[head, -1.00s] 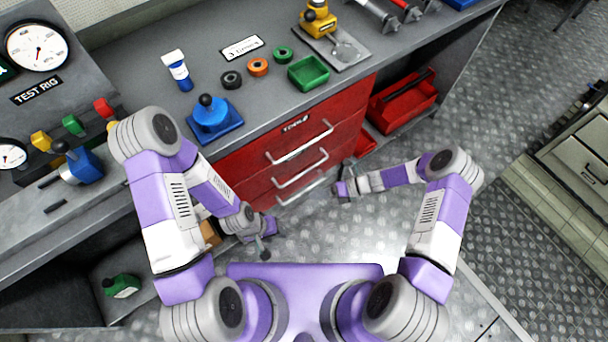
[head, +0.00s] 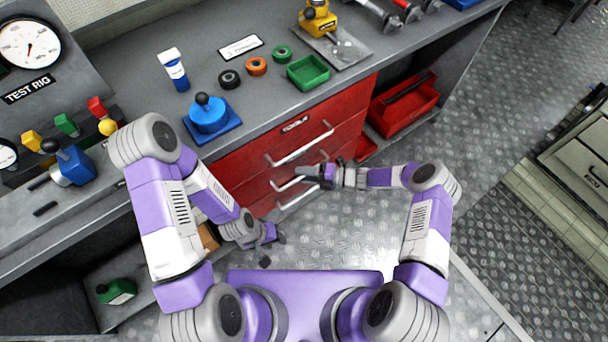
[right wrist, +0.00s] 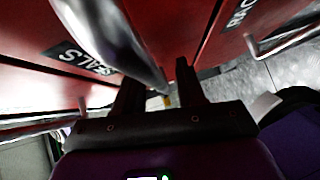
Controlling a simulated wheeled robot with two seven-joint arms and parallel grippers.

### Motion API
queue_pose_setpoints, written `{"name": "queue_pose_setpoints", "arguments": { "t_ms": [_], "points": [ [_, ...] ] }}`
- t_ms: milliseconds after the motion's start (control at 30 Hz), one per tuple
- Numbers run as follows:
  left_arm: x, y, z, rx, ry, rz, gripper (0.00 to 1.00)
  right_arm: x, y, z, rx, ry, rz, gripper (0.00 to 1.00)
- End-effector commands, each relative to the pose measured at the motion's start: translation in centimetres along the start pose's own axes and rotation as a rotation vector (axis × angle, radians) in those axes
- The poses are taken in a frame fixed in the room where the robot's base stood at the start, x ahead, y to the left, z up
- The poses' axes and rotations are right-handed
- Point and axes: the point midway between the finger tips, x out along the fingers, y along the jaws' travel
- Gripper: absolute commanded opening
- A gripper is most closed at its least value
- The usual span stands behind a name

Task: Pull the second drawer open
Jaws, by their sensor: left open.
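The red drawer unit (head: 335,140) stands under the bench with three drawers one above another, each with a silver bar handle. All drawers look shut. My right gripper (head: 307,173) is at the second drawer's handle (head: 286,184), covering its right part. In the right wrist view a blurred silver handle (right wrist: 118,45) runs close in front of and seemingly between the separated fingers (right wrist: 160,90); contact cannot be told. A drawer labelled SEALS (right wrist: 30,75) lies behind it. My left gripper (head: 273,248) is open and empty, low over the floor left of the drawers.
The top handle (head: 300,145) is just above my right gripper and the bottom handle (head: 300,197) just below. A red open toolbox (head: 405,105) sits on the shelf to the right. The metal floor (head: 340,225) before the drawers is clear.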

Motion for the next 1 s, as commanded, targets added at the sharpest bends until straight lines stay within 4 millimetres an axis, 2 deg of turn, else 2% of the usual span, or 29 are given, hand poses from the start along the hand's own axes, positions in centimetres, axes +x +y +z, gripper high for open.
{"name": "queue_pose_setpoints", "arguments": {
  "t_ms": [233, 500, 833, 1000],
  "points": [
    [0.0, 0.0, 0.0, 0.000, 0.000, 0.000, 0.43, 0.1, 0.0, 0.0, -0.001, 0.000, -0.001, 0.39],
    [0.0, 0.0, 0.0, 0.000, 0.000, 0.000, 0.43, 0.1, 0.0, 0.0, -0.001, 0.000, -0.001, 0.00],
    [-0.1, 0.0, 0.0, 0.000, 0.000, 0.000, 0.43, -0.1, 0.0, 0.0, -0.001, -0.002, -0.001, 0.00],
    [-0.9, 0.3, 0.1, 0.000, 0.000, 0.000, 0.43, -1.9, -0.1, -0.7, 0.005, -0.023, 0.002, 0.00]
  ]
}}
